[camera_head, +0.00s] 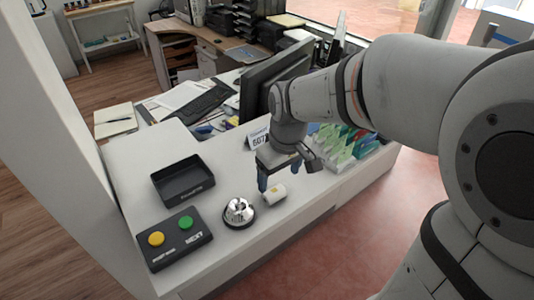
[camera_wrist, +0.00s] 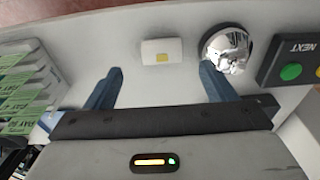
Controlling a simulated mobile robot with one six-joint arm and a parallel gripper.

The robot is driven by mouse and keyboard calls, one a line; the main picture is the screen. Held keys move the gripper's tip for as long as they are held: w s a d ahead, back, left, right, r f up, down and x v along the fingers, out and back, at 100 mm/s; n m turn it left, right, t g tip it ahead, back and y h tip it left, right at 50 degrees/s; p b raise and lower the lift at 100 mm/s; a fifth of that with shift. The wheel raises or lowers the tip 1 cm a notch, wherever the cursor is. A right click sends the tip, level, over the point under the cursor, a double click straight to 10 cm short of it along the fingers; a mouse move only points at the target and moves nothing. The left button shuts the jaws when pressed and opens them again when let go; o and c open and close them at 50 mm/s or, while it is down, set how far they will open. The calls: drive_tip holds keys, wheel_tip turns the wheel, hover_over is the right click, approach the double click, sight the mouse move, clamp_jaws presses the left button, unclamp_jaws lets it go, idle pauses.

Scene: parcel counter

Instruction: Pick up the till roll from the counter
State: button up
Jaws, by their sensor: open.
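The till roll (camera_head: 274,195) is a small white cylinder with a yellow patch, lying on its side on the white counter (camera_head: 146,160). In the wrist view the till roll (camera_wrist: 162,52) shows beyond the fingertips, between their lines, nearer the left finger's side than the bell. My gripper (camera_head: 279,176) is above the counter just behind the till roll, fingers pointing down. In the wrist view my gripper (camera_wrist: 160,76) has its two blue-grey fingers wide apart with nothing between them. The roll is apart from both fingers.
A chrome bell (camera_head: 239,212) stands close left of the roll, near one finger in the wrist view. A button box (camera_head: 173,240) and black tray (camera_head: 183,181) lie further left. Leaflet racks (camera_head: 345,150) and a number sign (camera_head: 257,138) stand behind. The counter's front strip is clear.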

sight(274, 191)
drive_tip(key=f, duration=0.5)
drive_tip(key=w+a+f, duration=0.1)
drive_tip(key=f, duration=0.1)
drive_tip(key=shift+f+p, duration=0.3)
drive_tip(key=shift+p, duration=0.1)
drive_tip(key=shift+c, duration=0.3)
drive_tip(key=c, duration=1)
